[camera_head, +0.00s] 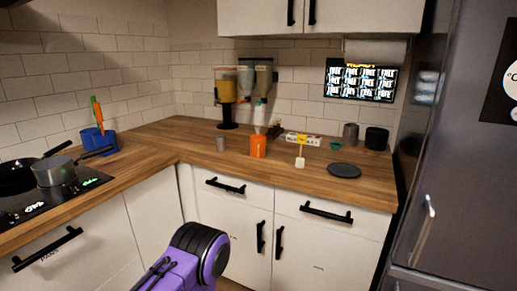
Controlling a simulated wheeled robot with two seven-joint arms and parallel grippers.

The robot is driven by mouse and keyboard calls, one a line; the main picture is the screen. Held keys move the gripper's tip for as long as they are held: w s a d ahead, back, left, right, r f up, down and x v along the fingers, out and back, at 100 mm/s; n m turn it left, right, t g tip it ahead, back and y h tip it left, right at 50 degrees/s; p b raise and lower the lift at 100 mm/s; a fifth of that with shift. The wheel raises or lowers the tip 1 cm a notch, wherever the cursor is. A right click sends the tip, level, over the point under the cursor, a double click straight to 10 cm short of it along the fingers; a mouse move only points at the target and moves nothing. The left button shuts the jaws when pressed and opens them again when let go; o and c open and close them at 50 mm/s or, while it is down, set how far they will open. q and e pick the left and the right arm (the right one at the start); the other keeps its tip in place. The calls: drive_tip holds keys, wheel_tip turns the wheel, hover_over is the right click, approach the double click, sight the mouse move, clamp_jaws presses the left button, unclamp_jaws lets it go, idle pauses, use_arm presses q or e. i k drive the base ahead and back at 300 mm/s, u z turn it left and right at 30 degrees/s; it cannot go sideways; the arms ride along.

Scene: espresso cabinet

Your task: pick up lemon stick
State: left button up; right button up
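A small stick (300,162) with a pale, broader lower end and a thin yellowish upper part is on the wooden counter (200,145), left of a dark round plate. It may be the lemon stick, but it is too small to tell for sure. A purple and black part of my own body shows at the bottom, in front of the lower cabinets. Neither gripper's fingers can be seen.
An orange cup (258,147) and a small grey cup (221,144) stand left of the stick. The dark plate (344,170) lies right of it. Drink dispensers (227,88) stand behind. A pan (54,172) is on the stove. Drawer handles (326,212) stick out below the counter.

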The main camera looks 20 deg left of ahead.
sight(302, 138)
drive_tip(key=u, duration=0.5)
drive_tip(key=k, duration=0.6)
drive_tip(key=u, duration=0.65)
drive_tip(key=i, duration=0.65)
drive_tip(key=z, duration=0.95)
drive_tip(key=i, duration=0.65)
drive_tip(key=z, duration=0.7)
